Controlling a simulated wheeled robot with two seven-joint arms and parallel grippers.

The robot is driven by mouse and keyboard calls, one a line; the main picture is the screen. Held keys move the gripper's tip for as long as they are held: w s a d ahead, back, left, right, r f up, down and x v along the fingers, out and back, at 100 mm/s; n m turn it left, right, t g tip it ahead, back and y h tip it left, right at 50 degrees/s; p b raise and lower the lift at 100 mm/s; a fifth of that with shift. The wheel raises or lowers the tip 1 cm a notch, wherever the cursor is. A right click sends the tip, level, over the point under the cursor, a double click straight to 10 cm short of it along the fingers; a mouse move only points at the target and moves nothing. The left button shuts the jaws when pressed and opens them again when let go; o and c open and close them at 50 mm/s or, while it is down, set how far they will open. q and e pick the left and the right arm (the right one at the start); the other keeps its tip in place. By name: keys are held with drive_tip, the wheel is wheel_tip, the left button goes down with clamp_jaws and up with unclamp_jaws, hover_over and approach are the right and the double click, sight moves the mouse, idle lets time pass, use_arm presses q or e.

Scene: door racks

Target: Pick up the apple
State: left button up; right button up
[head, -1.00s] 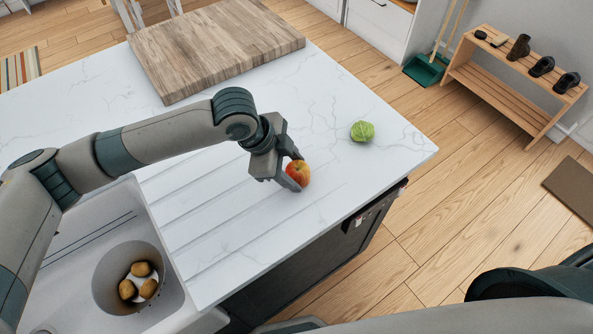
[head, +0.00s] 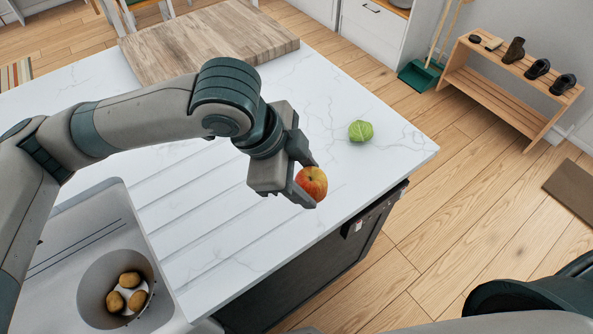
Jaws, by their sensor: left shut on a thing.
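The red and yellow apple (head: 313,181) is between the fingers of my left gripper (head: 309,180), in the middle of the head view. The gripper is shut on it. The apple appears held above the white marbled counter (head: 220,245), near its right front side. My fingers cover part of the apple's left side. My right gripper does not show.
A green cabbage (head: 360,131) sits on the counter behind and right of the apple. A wooden board (head: 205,40) lies at the back. A pot (head: 92,290) with potatoes stands in the sink at lower left. The counter's right edge is close.

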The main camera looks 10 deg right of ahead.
sight(315, 192)
use_arm(q)
drive_tip(key=shift+s+d+r, duration=0.1)
drive_tip(key=shift+s+r, duration=0.3)
drive_tip(key=shift+s, duration=0.25)
drive_tip(key=shift+s+d+r, duration=0.1)
drive_tip(key=shift+s+r, duration=0.3)
drive_tip(key=shift+s, duration=0.25)
drive_tip(key=shift+a, duration=0.15)
